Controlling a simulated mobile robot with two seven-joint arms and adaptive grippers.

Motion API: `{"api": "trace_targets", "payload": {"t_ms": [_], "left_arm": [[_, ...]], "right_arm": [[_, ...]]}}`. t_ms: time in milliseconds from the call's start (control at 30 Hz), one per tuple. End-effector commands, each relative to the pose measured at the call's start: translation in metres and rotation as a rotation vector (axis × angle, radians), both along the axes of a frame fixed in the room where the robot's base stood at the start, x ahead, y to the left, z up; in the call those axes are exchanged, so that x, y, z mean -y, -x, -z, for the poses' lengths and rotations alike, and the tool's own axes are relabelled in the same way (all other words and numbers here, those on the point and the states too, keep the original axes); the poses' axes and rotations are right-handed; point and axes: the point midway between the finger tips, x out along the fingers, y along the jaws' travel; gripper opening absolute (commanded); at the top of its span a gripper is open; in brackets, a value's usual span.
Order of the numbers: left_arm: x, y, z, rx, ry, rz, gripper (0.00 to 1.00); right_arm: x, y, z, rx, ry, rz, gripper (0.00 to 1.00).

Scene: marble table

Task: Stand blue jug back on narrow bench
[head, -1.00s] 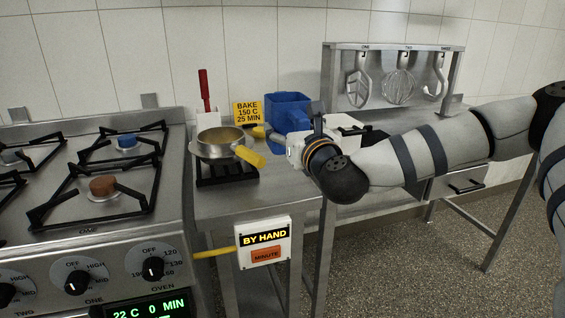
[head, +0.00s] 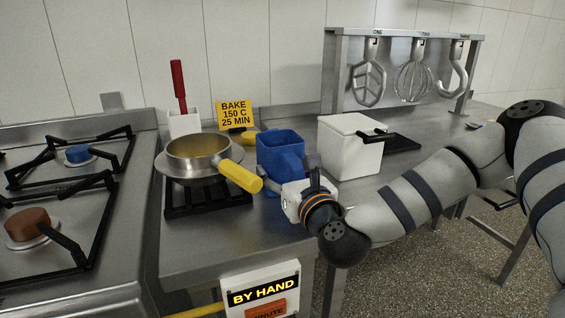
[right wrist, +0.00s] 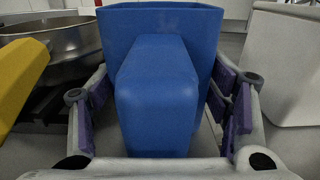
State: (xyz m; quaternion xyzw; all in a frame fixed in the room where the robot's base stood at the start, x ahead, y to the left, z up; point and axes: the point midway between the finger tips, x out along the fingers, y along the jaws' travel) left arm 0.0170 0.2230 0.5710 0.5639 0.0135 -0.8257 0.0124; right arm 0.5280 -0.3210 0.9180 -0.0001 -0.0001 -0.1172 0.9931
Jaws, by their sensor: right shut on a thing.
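The blue jug (head: 279,152) is upright at the narrow steel bench (head: 222,243), between the pan and the white box. My right gripper (head: 293,178) is shut on the jug from the front right. In the right wrist view the jug's handle (right wrist: 157,95) lies between the two purple-padded fingers (right wrist: 160,110). The jug's base is partly hidden by the gripper, so I cannot tell whether it touches the bench top. My left gripper is not in view.
A pan (head: 199,157) with a yellow handle sits on a black grate left of the jug. A white lidded box (head: 350,150) stands close on the right. A yellow sign (head: 234,113) and a white holder (head: 184,123) stand behind. The stove (head: 75,215) is at left.

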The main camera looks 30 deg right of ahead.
Motion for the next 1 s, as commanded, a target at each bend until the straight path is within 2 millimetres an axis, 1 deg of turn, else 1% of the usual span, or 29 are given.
{"api": "trace_targets", "payload": {"t_ms": [133,267,300,367,767,867,1000], "left_arm": [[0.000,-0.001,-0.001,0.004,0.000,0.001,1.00],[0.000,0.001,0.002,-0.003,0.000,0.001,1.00],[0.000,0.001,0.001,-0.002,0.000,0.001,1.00],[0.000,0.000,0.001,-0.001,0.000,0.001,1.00],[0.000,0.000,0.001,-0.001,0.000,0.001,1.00],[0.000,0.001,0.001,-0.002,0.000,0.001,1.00],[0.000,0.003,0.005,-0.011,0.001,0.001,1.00]], "right_arm": [[0.000,0.000,-0.003,0.004,0.000,0.001,0.32],[0.000,0.000,0.002,0.001,0.000,0.001,0.32],[0.000,0.000,0.002,0.000,0.000,0.001,0.77],[0.000,0.000,0.001,0.001,0.000,0.001,0.91],[0.000,0.000,0.001,0.003,0.002,-0.001,0.91],[-0.003,0.013,0.003,-0.001,-0.002,-0.001,0.91],[-0.009,0.044,0.006,-0.004,-0.005,0.001,0.91]]}}
